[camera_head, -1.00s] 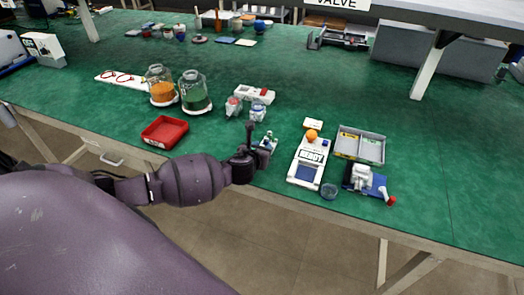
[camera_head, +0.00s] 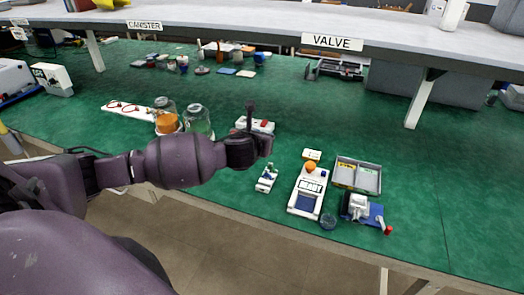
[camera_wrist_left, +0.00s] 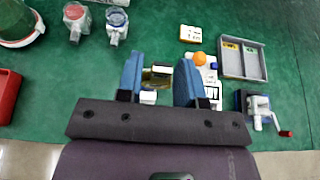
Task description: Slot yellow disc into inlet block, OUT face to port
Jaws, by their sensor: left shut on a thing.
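My left gripper (camera_wrist_left: 157,80) has its two blue fingers closed on a small olive-yellow piece (camera_wrist_left: 156,76), apparently the yellow disc; its OUT face cannot be read. In the head view the left gripper (camera_head: 262,146) is above the table, and the disc cannot be made out there. A small white fixture (camera_head: 266,179) stands on the table below and in front of the gripper. A blue-based fixture with a white block (camera_head: 358,206) and a red-tipped handle stands at the right; I cannot tell which one is the inlet block. My right gripper is not in view.
A white device with a screen (camera_head: 307,190) and an orange ball stand right of the gripper. A grey divided tray (camera_head: 358,175) lies beyond. Glass canisters (camera_head: 197,121) stand behind my arm. A red tray (camera_wrist_left: 8,95) is at the left. Green table is clear at the far right.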

